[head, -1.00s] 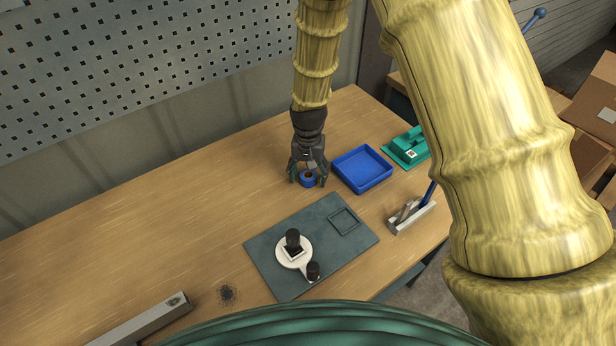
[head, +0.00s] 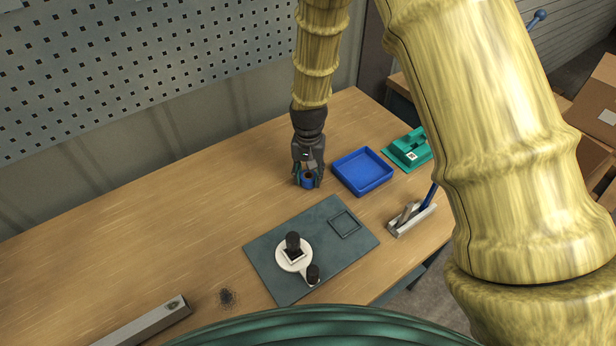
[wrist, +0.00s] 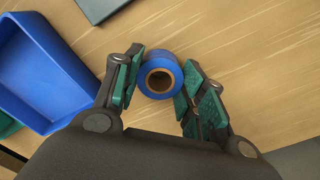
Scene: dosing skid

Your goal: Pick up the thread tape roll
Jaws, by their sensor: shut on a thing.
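The thread tape roll (head: 307,181) is a small blue ring with a brown core, on the wooden table left of the blue tray. In the wrist view the roll (wrist: 146,75) stands with its hole facing the camera, between the green finger pads. My gripper (head: 308,178) is shut on the roll, one finger on each side of it. In the wrist view my gripper (wrist: 160,88) has its left pad against the roll and its right pads close against the other side. Whether the roll touches the table is hard to tell.
The blue tray (head: 388,175) is close on the right. Beyond it is a green block on a base (head: 409,150). A dark mat (head: 268,250) holds a white piece with black knobs (head: 292,258). A grey holder (head: 411,221) stands at right. The left table is mostly clear.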

